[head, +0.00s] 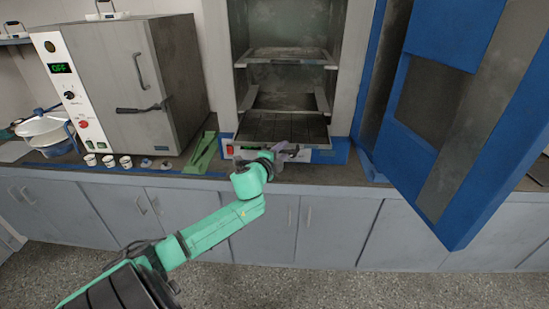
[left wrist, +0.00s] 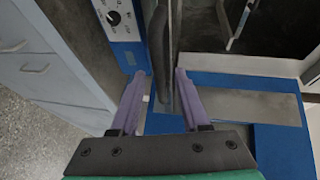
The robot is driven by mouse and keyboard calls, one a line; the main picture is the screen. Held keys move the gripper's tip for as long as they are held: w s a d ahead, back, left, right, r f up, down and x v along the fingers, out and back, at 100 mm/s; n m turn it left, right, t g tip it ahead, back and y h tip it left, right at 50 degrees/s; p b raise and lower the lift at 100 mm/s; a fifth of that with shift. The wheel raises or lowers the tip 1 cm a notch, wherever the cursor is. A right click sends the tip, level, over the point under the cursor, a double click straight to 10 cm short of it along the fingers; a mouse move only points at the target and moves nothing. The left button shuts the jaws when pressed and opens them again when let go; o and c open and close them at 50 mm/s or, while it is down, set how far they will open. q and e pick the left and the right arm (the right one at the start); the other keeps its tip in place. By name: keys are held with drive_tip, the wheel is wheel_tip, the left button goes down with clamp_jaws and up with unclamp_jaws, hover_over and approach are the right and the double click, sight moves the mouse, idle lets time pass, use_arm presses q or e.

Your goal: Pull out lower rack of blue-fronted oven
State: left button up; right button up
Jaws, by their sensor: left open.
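The blue-fronted oven (head: 341,150) stands open at the back centre, its blue door (head: 440,110) swung out to the right. The dark slatted lower rack (head: 283,129) lies low in the chamber, with another rack (head: 288,62) above it. My left gripper (head: 290,153) is at the oven's lower front edge, just below the lower rack's front. In the left wrist view its purple fingers (left wrist: 159,80) are open, and a grey upright-looking strip (left wrist: 164,55) runs between them. I cannot tell whether either finger touches it. My right gripper is not in view.
A grey oven (head: 130,85) with a closed door stands at left. Small white cups (head: 107,161) and a green stand (head: 200,152) are on the counter. The open blue door overhangs the counter at right. Grey cabinets (head: 340,225) lie below.

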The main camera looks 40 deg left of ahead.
use_arm(q)
drive_tip(key=v, duration=1.4)
drive_tip(key=shift+r+b, duration=0.15)
drive_tip(key=shift+b, duration=0.25)
drive_tip(key=shift+d, duration=0.1)
